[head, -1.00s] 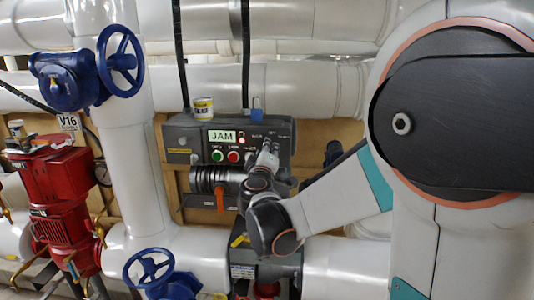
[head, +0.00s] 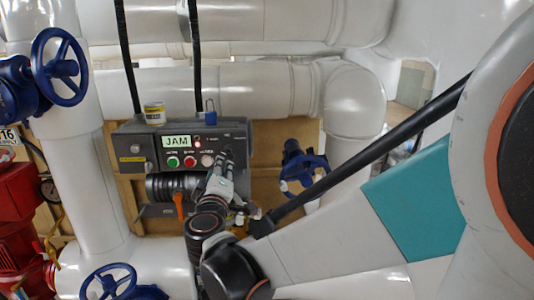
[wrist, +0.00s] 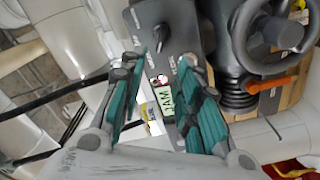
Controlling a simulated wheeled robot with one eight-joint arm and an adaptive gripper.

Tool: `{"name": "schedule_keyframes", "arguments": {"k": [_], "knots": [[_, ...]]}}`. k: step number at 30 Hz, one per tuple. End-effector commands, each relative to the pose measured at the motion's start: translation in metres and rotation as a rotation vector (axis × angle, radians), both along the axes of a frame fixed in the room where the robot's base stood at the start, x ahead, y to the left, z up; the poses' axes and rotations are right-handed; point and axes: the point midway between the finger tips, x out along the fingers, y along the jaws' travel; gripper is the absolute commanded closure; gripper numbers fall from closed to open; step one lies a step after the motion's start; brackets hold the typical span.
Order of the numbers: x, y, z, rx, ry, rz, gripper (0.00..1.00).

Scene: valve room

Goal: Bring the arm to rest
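My arm reaches from the right side of the head view toward a grey control box (head: 130,148) on the pipes. My gripper (head: 224,158) is in front of the right part of the box, partly hidden by its own wrist. In the wrist view my gripper (wrist: 163,72) shows two teal-padded fingers set apart, with nothing held between them. The box's face and its lit JAM display (wrist: 167,103) show beyond and between the fingers. I cannot tell whether a finger touches the box.
The box carries a green button (head: 173,162), a red button (head: 190,161) and an orange lever (head: 178,204). A tin (head: 154,113) and a blue padlock (head: 210,115) are at its top. Blue handwheels (head: 60,67) and (head: 300,170) and thick white pipes surround it.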

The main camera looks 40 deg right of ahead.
Motion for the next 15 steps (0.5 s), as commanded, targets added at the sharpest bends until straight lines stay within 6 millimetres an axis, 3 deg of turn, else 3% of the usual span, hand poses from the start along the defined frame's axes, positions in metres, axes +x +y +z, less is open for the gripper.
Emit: {"name": "schedule_keyframes", "arguments": {"k": [15], "knots": [[-0.0106,0.0032,-0.0053,0.012,0.003,-0.003,0.70]]}}
